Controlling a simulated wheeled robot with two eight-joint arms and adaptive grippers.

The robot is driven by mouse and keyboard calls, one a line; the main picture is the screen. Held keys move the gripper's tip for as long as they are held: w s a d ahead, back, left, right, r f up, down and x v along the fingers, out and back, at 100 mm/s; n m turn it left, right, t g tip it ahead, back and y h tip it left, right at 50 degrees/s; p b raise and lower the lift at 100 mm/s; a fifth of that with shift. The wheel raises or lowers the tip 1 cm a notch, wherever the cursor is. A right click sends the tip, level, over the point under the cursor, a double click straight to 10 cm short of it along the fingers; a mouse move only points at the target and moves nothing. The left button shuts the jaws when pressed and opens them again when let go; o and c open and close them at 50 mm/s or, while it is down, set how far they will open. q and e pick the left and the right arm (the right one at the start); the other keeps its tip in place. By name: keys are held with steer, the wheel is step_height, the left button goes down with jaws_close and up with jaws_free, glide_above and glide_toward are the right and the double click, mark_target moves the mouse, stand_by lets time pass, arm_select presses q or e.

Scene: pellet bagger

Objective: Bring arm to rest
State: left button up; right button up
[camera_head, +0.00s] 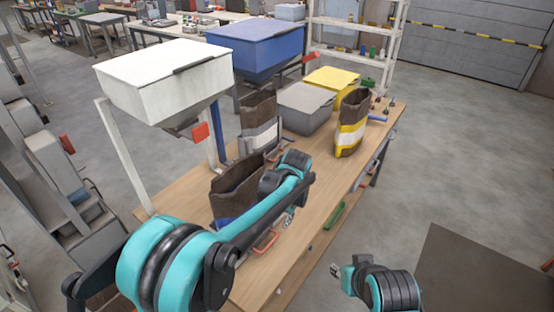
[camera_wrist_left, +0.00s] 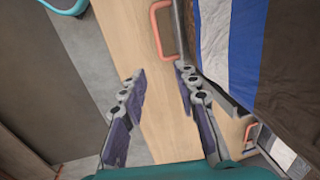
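My left arm comes in from the left in the head view and bends down over the wooden table. Its gripper (camera_head: 287,220) is partly hidden below the forearm, beside a dark brown open-topped bag (camera_head: 228,182). In the left wrist view the left gripper (camera_wrist_left: 160,76) has its fingers apart, with only bare tabletop between them. The bag with blue and white stripes (camera_wrist_left: 240,50) stands close to the right finger; whether they touch is unclear. My right gripper (camera_head: 338,269) is at the bottom, off the table's right side, over the floor; its finger opening cannot be made out.
The wooden table (camera_head: 310,205) also holds a white-banded bag (camera_head: 258,125), a yellow-banded bag (camera_head: 351,124), a grey bin (camera_head: 305,108) and a yellow bin (camera_head: 332,80). A red handle (camera_wrist_left: 157,30) is near the left gripper. White (camera_head: 165,80) and blue (camera_head: 256,45) hoppers stand behind.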

arm_select(q)
steer(key=s+a+r+n+t, duration=0.1)
steer(key=s+a+r+n, duration=0.1)
steer(key=s+a+r, duration=0.35)
steer(key=s+a+r+n+t+h, duration=0.1)
steer(key=s+a+n+t, duration=0.4)
steer(key=s+a, duration=1)
steer(key=shift+s+r+h, duration=0.25)
steer(key=shift+s+h, duration=0.05)
steer(key=shift+s, duration=0.4)
